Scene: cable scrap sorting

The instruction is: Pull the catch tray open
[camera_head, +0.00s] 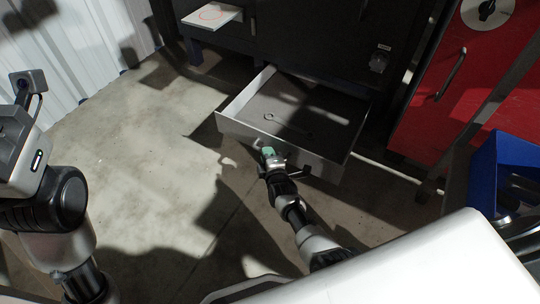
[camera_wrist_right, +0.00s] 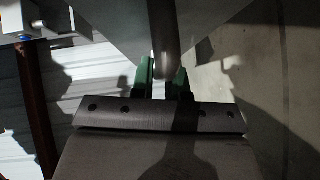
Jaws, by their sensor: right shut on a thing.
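The catch tray (camera_head: 236,128) is a grey metal drawer low in the dark machine, and it stands pulled out over the floor. A small ring-shaped piece (camera_head: 269,116) lies inside it. My right gripper (camera_head: 268,152) is at the tray's front wall. In the right wrist view its green fingers (camera_wrist_right: 163,80) are shut on the tray's bar handle (camera_wrist_right: 166,55). The handle is mostly hidden by the gripper in the head view. The left arm shows at the left edge of the head view, but I cannot make out its fingertips.
A red cabinet (camera_head: 480,95) with a handle stands at the right. A blue bin (camera_head: 505,160) holding dark scrap is at the right edge. A white plate (camera_head: 210,16) juts from the machine above the tray. The concrete floor (camera_head: 150,150) left of the tray is clear.

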